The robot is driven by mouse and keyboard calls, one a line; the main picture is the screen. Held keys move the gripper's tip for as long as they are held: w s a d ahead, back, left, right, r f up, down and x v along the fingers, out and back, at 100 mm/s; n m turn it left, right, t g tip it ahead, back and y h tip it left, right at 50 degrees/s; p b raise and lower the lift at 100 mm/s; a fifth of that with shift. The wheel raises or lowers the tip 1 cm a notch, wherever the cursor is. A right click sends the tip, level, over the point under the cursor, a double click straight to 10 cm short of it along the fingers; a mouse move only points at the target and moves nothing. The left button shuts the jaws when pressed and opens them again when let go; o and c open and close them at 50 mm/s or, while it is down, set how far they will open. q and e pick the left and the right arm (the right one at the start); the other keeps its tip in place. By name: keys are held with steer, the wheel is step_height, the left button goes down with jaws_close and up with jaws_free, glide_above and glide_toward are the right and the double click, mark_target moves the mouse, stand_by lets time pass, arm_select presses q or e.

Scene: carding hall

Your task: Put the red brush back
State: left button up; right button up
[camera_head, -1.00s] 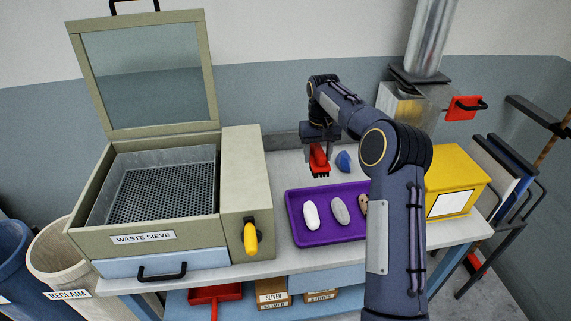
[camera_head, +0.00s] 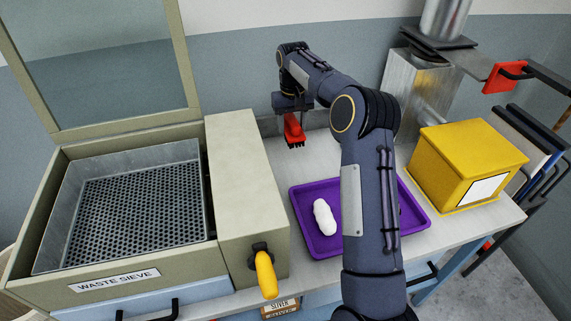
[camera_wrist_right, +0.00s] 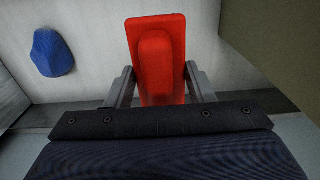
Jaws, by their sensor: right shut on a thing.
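My right gripper (camera_head: 292,111) is shut on the red brush (camera_head: 294,130), which hangs with its dark bristles downward. It is at the back of the table, behind the purple tray and right of the waste sieve's housing; I cannot tell if the bristles touch anything. In the right wrist view the red brush (camera_wrist_right: 155,50) sits between the two fingers of the right gripper (camera_wrist_right: 160,88). A blue object (camera_wrist_right: 52,53) lies on the pale tabletop, apart from the brush. My left gripper is not in view.
The purple tray (camera_head: 301,213) holds a white roll (camera_head: 324,217); my right arm covers its middle. The waste sieve (camera_head: 135,210), lid raised, stands left with a yellow handle (camera_head: 265,274). A yellow box (camera_head: 465,160) stands right. Bare tabletop shows between sieve and tray.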

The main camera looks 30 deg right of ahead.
steer(key=f, duration=0.5)
steer(key=shift+w+f, duration=0.4)
steer(key=shift+f+p, duration=0.3)
steer(key=shift+f, duration=2.55)
steer(key=shift+f, duration=0.2)
steer(key=o, duration=0.9)
steer(key=shift+o, duration=0.2)
step_height(320, 180, up, 12)
steer(key=shift+r+b, duration=0.2)
steer(key=shift+b, duration=0.25)
